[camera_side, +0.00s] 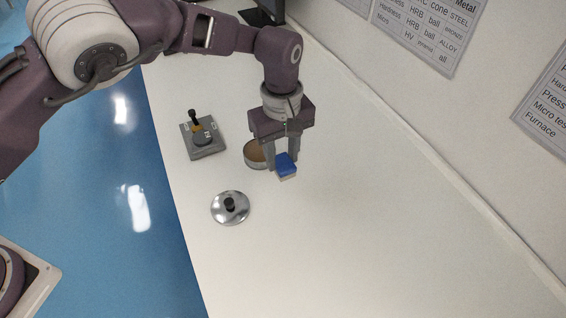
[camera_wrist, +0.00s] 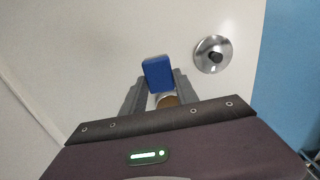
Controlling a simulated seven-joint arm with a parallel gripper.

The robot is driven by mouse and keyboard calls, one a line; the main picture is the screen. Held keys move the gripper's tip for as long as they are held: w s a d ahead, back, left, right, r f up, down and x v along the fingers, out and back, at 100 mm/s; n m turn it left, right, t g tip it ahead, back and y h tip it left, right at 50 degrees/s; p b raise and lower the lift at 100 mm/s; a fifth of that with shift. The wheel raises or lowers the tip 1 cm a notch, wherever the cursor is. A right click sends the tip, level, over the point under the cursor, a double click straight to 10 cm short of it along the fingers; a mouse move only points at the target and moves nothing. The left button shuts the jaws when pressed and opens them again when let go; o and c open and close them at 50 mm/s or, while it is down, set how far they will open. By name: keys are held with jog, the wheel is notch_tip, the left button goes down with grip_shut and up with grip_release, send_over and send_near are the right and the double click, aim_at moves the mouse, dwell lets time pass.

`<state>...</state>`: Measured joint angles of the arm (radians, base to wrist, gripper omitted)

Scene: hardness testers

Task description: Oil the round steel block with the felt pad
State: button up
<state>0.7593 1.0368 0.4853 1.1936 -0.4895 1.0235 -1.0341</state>
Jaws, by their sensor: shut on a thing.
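My gripper (camera_side: 281,164) is shut on the felt pad (camera_side: 286,167), a blue block with a pale underside. It holds the pad above the white bench, just right of and in front of an open round tin (camera_side: 250,158) with a brownish inside. In the wrist view the blue pad (camera_wrist: 157,74) sits between the fingertips, and part of the tin (camera_wrist: 167,101) shows behind it. A round grey block (camera_side: 203,139), seemingly the steel block, sits on a square grey base (camera_side: 210,152) left of the tin. An orange and black upright part stands there too.
A shiny round lid (camera_side: 239,213) with a black knob lies on the bench in front of the tin; it also shows in the wrist view (camera_wrist: 203,57). A dark device (camera_side: 266,12) stands at the back. The bench's right and front are clear.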

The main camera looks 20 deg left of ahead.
jog(key=w+a+n, duration=0.9)
jog(key=a, duration=0.1)
jog(key=shift+s+f, duration=0.15)
jog(key=shift+f, duration=2.75)
jog(key=shift+f, duration=0.55)
notch_tip(320, 180, up, 7)
